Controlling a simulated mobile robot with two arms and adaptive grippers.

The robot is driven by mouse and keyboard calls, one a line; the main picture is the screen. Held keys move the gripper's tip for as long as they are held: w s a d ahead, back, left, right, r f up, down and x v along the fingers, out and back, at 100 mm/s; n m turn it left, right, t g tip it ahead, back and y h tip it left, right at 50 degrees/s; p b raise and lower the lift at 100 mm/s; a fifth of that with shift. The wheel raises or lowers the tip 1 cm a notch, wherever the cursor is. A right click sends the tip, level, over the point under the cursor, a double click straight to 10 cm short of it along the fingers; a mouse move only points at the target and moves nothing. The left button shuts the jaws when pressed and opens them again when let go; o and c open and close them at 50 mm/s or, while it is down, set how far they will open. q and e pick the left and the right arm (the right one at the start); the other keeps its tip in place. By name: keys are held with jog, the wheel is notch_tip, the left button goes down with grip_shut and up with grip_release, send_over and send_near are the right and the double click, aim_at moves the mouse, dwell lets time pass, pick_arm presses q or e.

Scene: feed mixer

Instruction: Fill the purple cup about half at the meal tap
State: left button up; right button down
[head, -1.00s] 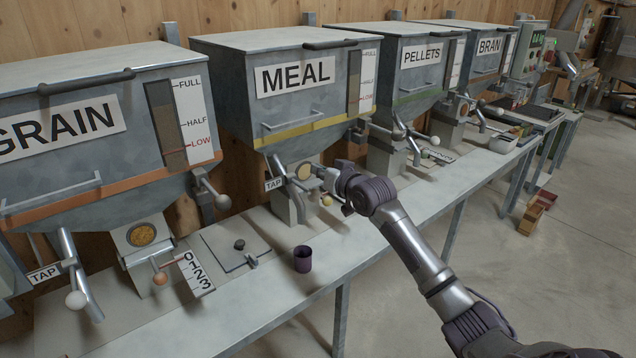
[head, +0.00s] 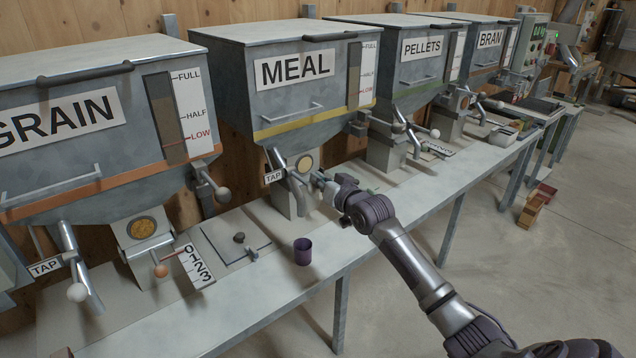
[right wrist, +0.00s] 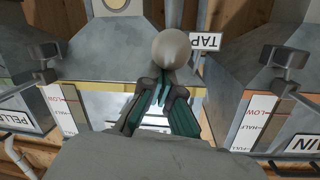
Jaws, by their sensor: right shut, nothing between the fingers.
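The purple cup (head: 303,252) stands upright on the bench in front of the meal hopper (head: 300,105). I cannot see into it well enough to tell its contents. The meal tap (head: 281,163), a metal pipe with a TAP label (head: 273,177), is behind and left of the cup. My right gripper (head: 322,182) is shut and empty beside this tap, above the bench. In the right wrist view its closed fingertips (right wrist: 163,88) point at a pale round knob (right wrist: 170,48) by the TAP label (right wrist: 208,41); whether they touch it is unclear. My left gripper is not in view.
The grain hopper (head: 100,130) stands at left, the pellets hopper (head: 415,70) and bran hopper (head: 485,50) at right. The bench front (head: 350,235) right of the cup is clear.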

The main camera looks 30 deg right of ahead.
jog(key=shift+t, duration=0.9)
notch_tip(320, 180, down, 4)
jog(key=b, duration=0.4)
jog(key=shift+s+f, duration=0.1)
jog(key=shift+f, duration=0.15)
pick_arm(q)
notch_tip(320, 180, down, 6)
jog(key=shift+b, duration=0.3)
pick_arm(e)
jog(key=shift+f, duration=0.45)
jog(key=shift+a+f, duration=0.1)
jog(key=shift+f, duration=0.15)
notch_tip(320, 180, up, 5)
jog(key=d+p, duration=0.1)
jog(key=p, duration=0.3)
pick_arm(q)
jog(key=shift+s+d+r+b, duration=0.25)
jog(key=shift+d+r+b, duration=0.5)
jog(key=shift+b, duration=0.4)
pick_arm(e)
jog(key=s+f, duration=0.2)
jog(key=s, duration=0.7)
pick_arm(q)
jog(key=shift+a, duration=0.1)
pick_arm(e)
jog(key=shift+s+d+f, duration=0.1)
jog(key=shift+d, duration=0.05)
